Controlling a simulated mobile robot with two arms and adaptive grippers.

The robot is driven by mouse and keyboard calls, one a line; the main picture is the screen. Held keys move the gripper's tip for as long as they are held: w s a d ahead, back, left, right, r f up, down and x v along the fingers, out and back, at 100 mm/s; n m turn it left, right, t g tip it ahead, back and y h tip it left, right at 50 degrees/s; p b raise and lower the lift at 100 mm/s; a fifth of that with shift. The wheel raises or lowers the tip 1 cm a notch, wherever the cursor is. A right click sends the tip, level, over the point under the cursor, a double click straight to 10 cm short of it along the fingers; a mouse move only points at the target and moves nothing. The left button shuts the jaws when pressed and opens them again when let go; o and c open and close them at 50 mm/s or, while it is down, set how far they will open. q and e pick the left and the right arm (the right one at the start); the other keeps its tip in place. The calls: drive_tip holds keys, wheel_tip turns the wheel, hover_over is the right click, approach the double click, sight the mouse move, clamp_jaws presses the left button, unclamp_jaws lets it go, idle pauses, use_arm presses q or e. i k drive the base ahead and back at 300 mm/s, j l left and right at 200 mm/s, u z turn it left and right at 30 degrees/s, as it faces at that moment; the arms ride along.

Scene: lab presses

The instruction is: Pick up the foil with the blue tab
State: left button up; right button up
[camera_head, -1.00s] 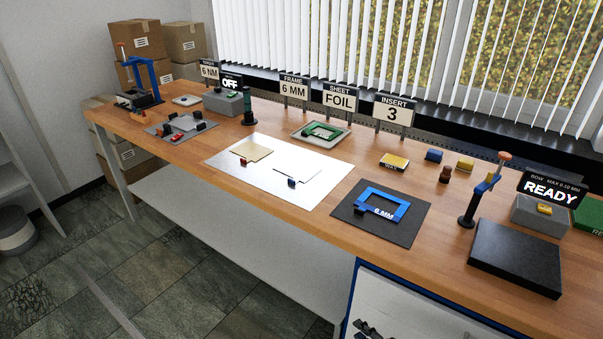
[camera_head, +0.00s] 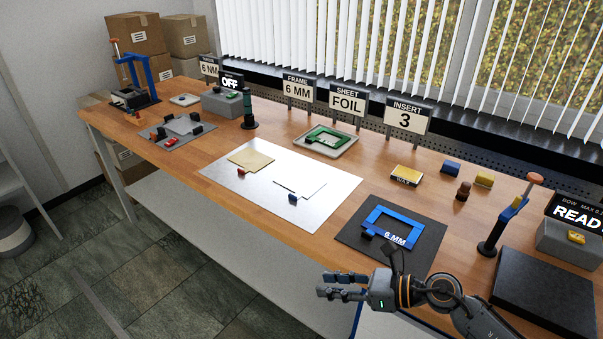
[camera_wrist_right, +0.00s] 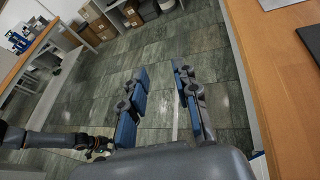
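The foil with the blue tab (camera_head: 300,186) is a thin pale sheet lying flat on a silvery-white mat (camera_head: 325,212). Its small blue tab (camera_head: 293,198) is at the near edge. A tan sheet with a red tab (camera_head: 251,158) lies on the same mat, to its left. My right gripper (camera_head: 326,284) is in front of the bench's near edge, well short of the foil, and holds nothing. In the right wrist view its two fingers (camera_wrist_right: 160,88) are apart with floor behind them.
A dark mat with a blue 6 MM frame (camera_head: 390,262) lies right of the silvery mat. A black slab (camera_head: 545,290) and a blue post with an orange knob (camera_head: 505,225) stand at the right. A green frame in a tray (camera_head: 325,141) is behind. Bare wood surrounds the mats.

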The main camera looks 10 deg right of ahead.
sight(303, 183)
drive_tip(key=i+l, duration=0.2)
drive_tip(key=i, duration=0.3)
drive_tip(key=i+l, duration=0.25)
drive_tip(key=i, duration=0.3)
